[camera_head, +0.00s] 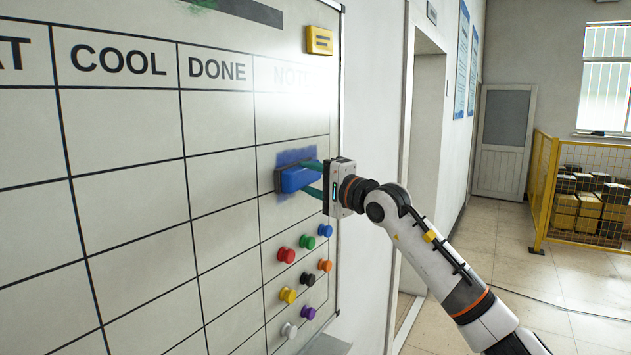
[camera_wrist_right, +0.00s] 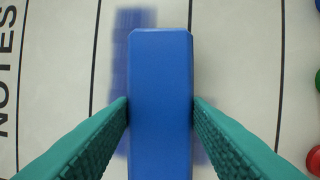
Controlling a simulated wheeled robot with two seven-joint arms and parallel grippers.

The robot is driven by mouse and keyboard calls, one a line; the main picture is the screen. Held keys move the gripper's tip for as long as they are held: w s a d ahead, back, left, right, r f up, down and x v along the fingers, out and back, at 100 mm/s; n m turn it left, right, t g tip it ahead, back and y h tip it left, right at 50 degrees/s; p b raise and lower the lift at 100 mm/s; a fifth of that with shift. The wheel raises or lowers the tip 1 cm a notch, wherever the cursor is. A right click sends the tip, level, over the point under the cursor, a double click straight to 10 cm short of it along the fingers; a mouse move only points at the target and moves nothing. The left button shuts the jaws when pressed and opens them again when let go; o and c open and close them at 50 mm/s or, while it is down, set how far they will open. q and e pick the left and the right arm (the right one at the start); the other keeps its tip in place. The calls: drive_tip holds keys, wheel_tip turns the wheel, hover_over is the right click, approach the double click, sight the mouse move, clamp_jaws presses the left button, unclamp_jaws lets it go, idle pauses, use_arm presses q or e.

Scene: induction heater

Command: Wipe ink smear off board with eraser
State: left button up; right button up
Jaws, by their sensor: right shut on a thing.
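The whiteboard (camera_head: 140,209) has a black grid with column headings such as COOL, DONE and NOTES. A blue ink smear (camera_head: 296,155) lies in the NOTES column; it also shows in the right wrist view (camera_wrist_right: 120,45) beside and beyond the eraser. My right gripper (camera_head: 313,180) is shut on the blue eraser (camera_head: 297,179), its green fingers on both sides of it. The eraser is at the board over part of the smear, hiding that part; I cannot tell how firmly it touches. In the wrist view the eraser (camera_wrist_right: 160,100) fills the middle. My left gripper is not in view.
Several coloured round magnets, including a red one (camera_head: 286,255) and a green one (camera_head: 307,241), sit on the board below the eraser. A yellow magnet block (camera_head: 319,40) is at the board's top right. A doorway and yellow fence (camera_head: 543,190) stand farther right.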

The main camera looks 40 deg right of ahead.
sight(300, 170)
drive_tip(key=shift+s+a+b, duration=0.3)
drive_tip(key=shift+a, duration=0.4)
drive_tip(key=shift+s+a+b, duration=0.25)
drive_tip(key=shift+a, duration=0.4)
drive_tip(key=shift+s+a+f+b, duration=0.1)
drive_tip(key=shift+s+a+b, duration=0.2)
drive_tip(key=shift+a+b, duration=0.35)
drive_tip(key=shift+s+a, duration=0.3)
drive_tip(key=shift+a, duration=0.55)
drive_tip(key=shift+r+p, duration=0.75)
drive_tip(key=shift+r, duration=0.5)
drive_tip(key=shift+w+d+f, duration=0.1)
drive_tip(key=shift+w+d, duration=0.25)
drive_tip(key=shift+d, duration=0.45)
drive_tip(key=shift+w+d, duration=0.3)
drive_tip(key=shift+d, duration=0.5)
drive_tip(key=w+d+p, duration=0.1)
drive_tip(key=d, duration=0.2)
drive_tip(key=w+d+p, duration=0.2)
drive_tip(key=d, duration=0.2)
drive_tip(key=w+d+p, duration=0.1)
drive_tip(key=d, duration=0.2)
drive_tip(key=shift+w+d+p, duration=0.15)
drive_tip(key=shift+d+p, duration=0.1)
drive_tip(key=shift+p, duration=0.15)
drive_tip(key=shift+w+d, duration=0.2)
drive_tip(key=shift+d, duration=0.3)
drive_tip(key=shift+w+d, duration=0.2)
drive_tip(key=shift+d, duration=0.25)
